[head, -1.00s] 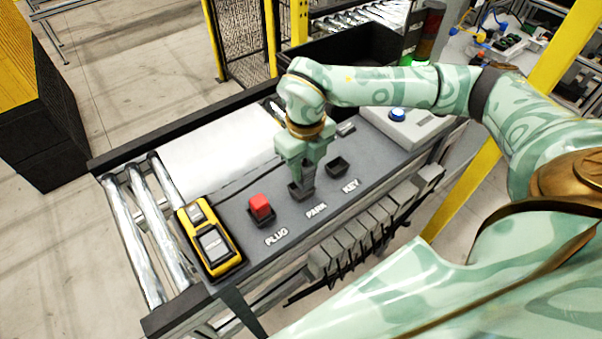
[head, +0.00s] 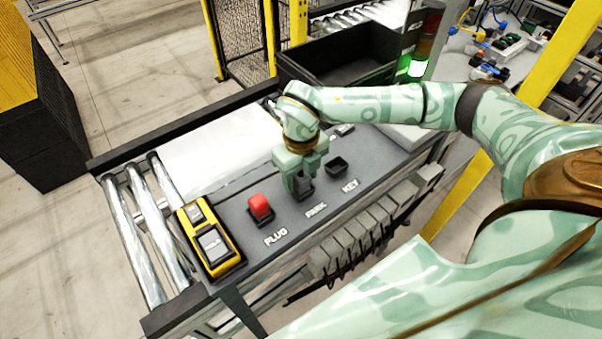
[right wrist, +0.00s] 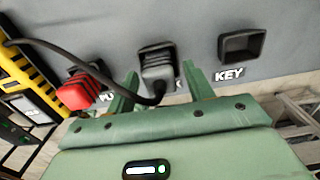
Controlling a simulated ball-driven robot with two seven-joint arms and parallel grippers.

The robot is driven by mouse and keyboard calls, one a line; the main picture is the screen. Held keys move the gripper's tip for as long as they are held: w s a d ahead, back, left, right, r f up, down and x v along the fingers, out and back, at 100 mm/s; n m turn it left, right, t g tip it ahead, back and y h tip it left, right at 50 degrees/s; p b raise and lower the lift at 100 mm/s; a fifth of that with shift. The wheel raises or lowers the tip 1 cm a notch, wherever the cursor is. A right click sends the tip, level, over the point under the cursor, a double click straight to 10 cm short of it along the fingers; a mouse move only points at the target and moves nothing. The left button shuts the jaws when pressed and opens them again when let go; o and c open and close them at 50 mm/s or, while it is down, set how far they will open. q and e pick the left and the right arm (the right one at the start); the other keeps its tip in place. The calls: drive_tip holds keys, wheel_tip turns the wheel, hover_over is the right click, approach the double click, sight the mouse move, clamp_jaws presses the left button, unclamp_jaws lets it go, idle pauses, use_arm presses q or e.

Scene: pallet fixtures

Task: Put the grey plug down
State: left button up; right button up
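The grey plug (head: 304,187) sits in the socket marked PARK on the grey panel, and it also shows in the right wrist view (right wrist: 158,66). A dark cable (right wrist: 75,58) runs from its back end. My right gripper (right wrist: 163,92) is open, one finger on each side of the plug, with visible gaps between. In the head view my right gripper (head: 299,181) is just behind the plug and partly overlaps it. My left gripper is not in view.
A red plug (head: 260,206) stands in the PLUG socket to the left. The KEY socket (head: 336,168) to the right is empty. A yellow-black device (head: 211,243) lies at the panel's left end. A black crate (head: 345,58) and a green-lit signal lamp (head: 417,67) are behind.

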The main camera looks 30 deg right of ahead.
sight(300, 175)
wheel_tip(300, 175, up, 12)
drive_tip(key=shift+r, duration=0.15)
idle(0.4)
drive_tip(key=shift+a, duration=0.1)
